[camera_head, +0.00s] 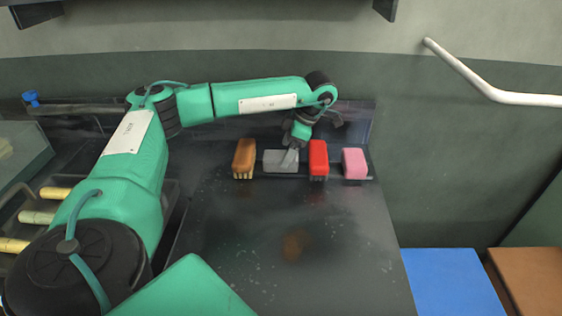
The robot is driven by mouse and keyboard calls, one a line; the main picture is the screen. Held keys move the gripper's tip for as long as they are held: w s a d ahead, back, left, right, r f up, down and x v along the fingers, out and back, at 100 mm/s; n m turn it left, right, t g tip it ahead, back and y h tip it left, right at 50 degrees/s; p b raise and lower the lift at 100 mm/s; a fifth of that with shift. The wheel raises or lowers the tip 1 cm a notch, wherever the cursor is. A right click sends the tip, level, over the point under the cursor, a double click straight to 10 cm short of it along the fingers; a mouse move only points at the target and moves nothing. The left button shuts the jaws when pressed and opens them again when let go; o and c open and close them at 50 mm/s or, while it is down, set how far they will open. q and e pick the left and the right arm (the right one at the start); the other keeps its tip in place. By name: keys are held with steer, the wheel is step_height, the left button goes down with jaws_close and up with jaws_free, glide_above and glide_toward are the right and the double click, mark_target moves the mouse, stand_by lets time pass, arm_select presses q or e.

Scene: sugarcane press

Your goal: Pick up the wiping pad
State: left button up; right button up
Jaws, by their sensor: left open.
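Four small cleaning items stand in a row along the back of the dark counter. A flat grey block, which looks like the wiping pad (275,165), lies between a brown brush (244,158) and a red brush (318,160). A pink block (355,164) is at the right end. My left gripper (289,158) points down over the right part of the grey pad with its fingers open. The fingers hide part of the pad, and I cannot tell whether they touch it. My right gripper is out of view.
The dark counter (290,270) in front of the row is clear apart from a brown stain and specks. A rack with yellowish cane pieces (38,217) is at the left. A wall stands behind, with a white rail (490,92) at right. Blue (450,280) and brown surfaces lie lower right.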

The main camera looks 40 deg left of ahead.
mark_target(282, 156)
arm_select(q)
steer(key=x, duration=0.3)
steer(key=shift+s+a+f, duration=0.1)
steer(key=shift+a+f, duration=0.15)
steer(key=shift+a, duration=0.1)
steer(key=shift+f, duration=0.15)
steer(key=shift+f, duration=0.25)
steer(key=shift+c, duration=0.4)
steer(key=c, duration=1.1)
steer(key=shift+o, duration=0.2)
